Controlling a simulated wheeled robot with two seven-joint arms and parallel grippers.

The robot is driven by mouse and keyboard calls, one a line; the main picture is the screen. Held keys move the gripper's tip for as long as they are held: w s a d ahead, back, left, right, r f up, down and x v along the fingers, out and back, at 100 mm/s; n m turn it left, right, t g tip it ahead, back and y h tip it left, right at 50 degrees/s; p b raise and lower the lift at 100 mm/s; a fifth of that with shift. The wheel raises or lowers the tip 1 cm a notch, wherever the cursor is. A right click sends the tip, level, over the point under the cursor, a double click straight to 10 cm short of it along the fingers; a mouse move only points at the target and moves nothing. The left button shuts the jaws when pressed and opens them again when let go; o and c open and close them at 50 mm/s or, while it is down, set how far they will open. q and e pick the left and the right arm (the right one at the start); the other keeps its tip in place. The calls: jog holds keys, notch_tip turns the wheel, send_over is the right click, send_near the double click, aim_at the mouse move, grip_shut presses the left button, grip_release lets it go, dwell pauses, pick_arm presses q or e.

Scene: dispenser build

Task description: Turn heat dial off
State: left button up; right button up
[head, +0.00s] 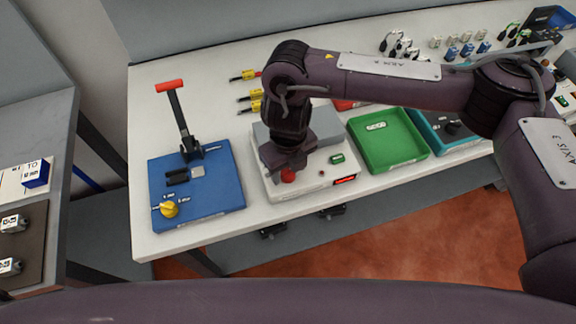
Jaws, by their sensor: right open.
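A yellow dial (168,208) sits on the front left of a blue base plate (215,205), which also carries a tall black lever with a red handle (169,85). Small labels beside the dial are too small to read. A black round knob (453,127) shows on a teal box (432,122) at the right. I cannot tell from the labels which one is the heat dial. My right gripper (283,164) points down over a white box, just above a red button (288,175), apart from both dials. It is open. My left gripper is not in view.
The white box (313,187) has a green switch and a red display. Yellow-tagged connectors lie behind, with several small parts at the back right. A grey side bench (40,125) stands at the left.

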jog(key=shift+f, duration=0.25)
jog(key=c, duration=1)
jog(key=shift+o, duration=0.2)
